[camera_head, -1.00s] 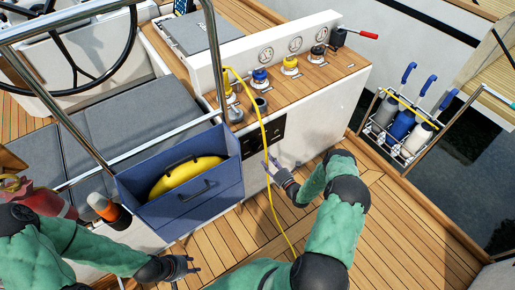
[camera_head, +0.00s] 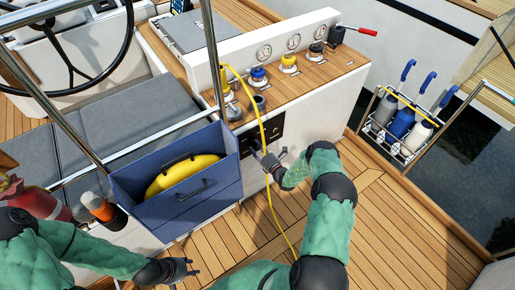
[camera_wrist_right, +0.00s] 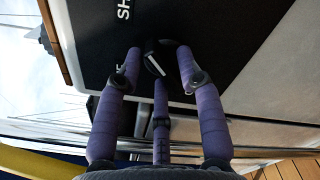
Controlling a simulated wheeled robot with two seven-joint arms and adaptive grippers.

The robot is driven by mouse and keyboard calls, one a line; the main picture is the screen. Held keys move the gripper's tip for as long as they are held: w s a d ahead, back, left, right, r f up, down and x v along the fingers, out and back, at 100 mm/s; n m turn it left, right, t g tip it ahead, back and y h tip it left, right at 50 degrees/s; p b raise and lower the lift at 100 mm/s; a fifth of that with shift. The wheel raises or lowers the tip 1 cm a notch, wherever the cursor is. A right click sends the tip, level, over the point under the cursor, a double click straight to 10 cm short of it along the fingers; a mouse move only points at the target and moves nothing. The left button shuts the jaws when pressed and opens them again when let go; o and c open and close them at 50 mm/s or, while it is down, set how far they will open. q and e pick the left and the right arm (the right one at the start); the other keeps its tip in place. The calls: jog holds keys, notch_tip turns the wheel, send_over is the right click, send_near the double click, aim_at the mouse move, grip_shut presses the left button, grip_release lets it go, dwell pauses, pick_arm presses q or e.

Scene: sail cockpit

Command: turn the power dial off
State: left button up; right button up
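The power dial (camera_wrist_right: 155,62) is a round black knob with a white pointer line, set on a black panel (camera_wrist_right: 220,30) with partly cut-off white lettering. In the head view the black panel (camera_head: 270,127) is on the white console side; the dial is too small to make out there. My right gripper (camera_wrist_right: 160,58) is open, with a finger on each side of the dial and the third below it; contact cannot be told. It also shows at the panel in the head view (camera_head: 265,152). My left gripper (camera_head: 189,268) is open and empty, low over the deck.
A blue bin (camera_head: 190,205) with a yellow item hangs left of the panel. Winches (camera_head: 258,77) stand on the console top. Open deck (camera_head: 400,220) lies to the right.

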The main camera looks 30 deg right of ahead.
grip_shut()
jog(key=shift+n, duration=0.4)
jog(key=n, duration=0.2)
jog(key=shift+a+n, duration=0.1)
jog(key=shift+n, duration=0.3)
jog(key=n, duration=0.3)
jog(key=shift+a+f+n+b, duration=0.1)
jog(key=shift+n+b, duration=0.25)
jog(key=shift+n, duration=0.05)
jog(key=n, duration=0.5)
jog(key=shift+a+f, duration=0.1)
jog(key=shift+a, duration=0.05)
jog(key=n, duration=0.5)
jog(key=shift+f+b, duration=0.15)
jog(key=shift+b, duration=0.15)
jog(key=shift+n, duration=0.3)
